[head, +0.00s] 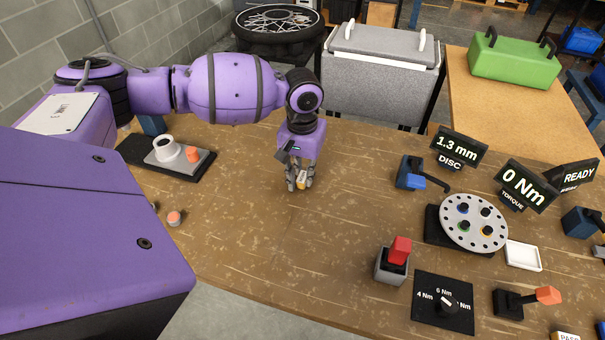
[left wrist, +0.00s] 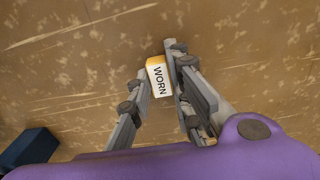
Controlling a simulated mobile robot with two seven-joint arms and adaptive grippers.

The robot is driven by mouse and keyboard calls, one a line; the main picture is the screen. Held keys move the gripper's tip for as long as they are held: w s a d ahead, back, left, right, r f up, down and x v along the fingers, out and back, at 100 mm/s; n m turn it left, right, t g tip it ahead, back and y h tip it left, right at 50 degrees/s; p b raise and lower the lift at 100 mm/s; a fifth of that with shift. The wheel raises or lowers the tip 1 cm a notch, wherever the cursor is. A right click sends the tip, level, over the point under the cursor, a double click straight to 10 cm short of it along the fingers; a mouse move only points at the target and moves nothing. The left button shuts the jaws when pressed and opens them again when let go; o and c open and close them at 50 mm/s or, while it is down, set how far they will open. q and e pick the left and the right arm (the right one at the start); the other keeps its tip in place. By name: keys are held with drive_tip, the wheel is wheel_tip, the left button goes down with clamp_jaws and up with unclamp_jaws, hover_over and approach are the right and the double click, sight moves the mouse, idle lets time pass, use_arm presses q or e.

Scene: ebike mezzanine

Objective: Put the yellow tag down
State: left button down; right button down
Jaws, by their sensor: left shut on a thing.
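The yellow tag (left wrist: 158,80) has a white face with the word WORN and yellow sides. It sits between the fingertips of my left gripper (left wrist: 158,85), which is shut on it. In the head view the tag (head: 301,183) shows small at the tips of the left gripper (head: 299,181), over the middle of the wooden workbench (head: 270,250). The gripper points down. I cannot tell whether the tag touches the bench top. My right gripper is not in view.
The bench is clear around the left gripper. A dark tray with a grey fixture (head: 180,158) lies to the left. A red-topped switch (head: 393,262), a torque dial panel (head: 443,303), a perforated disc (head: 473,222), a white tray (head: 523,256) and displays stand to the right.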

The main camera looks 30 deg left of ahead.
use_arm(q)
drive_tip(key=shift+f, duration=0.1)
drive_tip(key=c, duration=1.6)
unclamp_jaws()
